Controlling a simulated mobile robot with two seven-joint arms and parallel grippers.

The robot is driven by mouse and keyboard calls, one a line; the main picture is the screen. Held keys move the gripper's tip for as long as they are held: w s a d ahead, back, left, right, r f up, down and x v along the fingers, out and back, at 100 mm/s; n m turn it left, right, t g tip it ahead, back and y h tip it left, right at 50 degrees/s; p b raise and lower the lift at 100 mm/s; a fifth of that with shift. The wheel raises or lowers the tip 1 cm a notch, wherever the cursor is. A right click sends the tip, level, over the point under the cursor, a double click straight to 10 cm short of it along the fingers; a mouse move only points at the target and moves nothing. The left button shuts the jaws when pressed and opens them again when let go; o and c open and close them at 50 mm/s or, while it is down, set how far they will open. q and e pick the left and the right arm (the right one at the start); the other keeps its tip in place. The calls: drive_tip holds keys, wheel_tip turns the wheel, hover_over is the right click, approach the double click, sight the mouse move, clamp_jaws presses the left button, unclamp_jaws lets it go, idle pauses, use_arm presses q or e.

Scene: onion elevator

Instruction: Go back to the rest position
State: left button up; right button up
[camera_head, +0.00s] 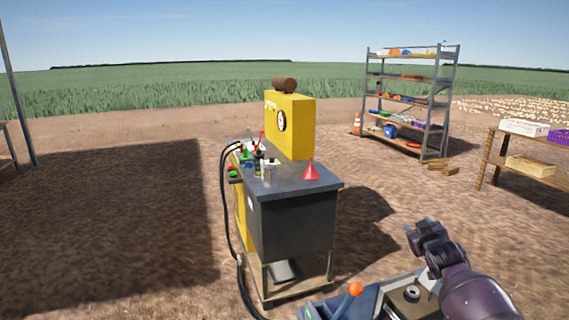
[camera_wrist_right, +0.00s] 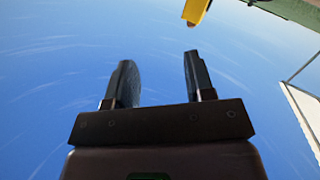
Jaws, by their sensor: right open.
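My right gripper (camera_wrist_right: 159,60) shows in the right wrist view. Its two dark fingers are apart, with nothing between them, against blue sky. In the head view my dark right arm comes in at the lower right; I cannot make out its fingertips there. My left gripper and left arm are not in view.
A dark workbench (camera_head: 290,222) with a yellow cabinet (camera_head: 290,126), bottles and a red funnel (camera_head: 311,172) stands ahead. A metal shelf (camera_head: 408,104) and a wooden table (camera_head: 528,160) with crates stand at the right. An orange knob (camera_head: 355,288) is at the bottom. Bare ground lies left.

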drive_tip(key=s+a+f+g+y, duration=0.1)
drive_tip(key=s+a+f, duration=0.2)
drive_tip(key=s+f, duration=0.65)
drive_tip(key=s+a+f+g, duration=0.1)
drive_tip(key=s+a+f, duration=0.1)
drive_tip(key=s+f, duration=0.75)
drive_tip(key=s+a+f+m+g, duration=0.1)
drive_tip(key=s+a+f, duration=0.15)
drive_tip(key=s, duration=1.05)
drive_tip(key=s+a+f+m+g, duration=0.1)
drive_tip(key=s+a+f+m, duration=0.15)
drive_tip(key=s, duration=1.05)
use_arm(q)
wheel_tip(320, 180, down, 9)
drive_tip(key=b, duration=0.8)
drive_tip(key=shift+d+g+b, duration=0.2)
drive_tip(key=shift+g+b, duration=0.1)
drive_tip(key=shift+b, duration=0.1)
use_arm(e)
wheel_tip(320, 180, down, 8)
drive_tip(key=s+g, duration=0.1)
drive_tip(key=shift+a+f+n, duration=0.15)
drive_tip(key=shift+a+n, duration=0.2)
drive_tip(key=shift+n, duration=0.1)
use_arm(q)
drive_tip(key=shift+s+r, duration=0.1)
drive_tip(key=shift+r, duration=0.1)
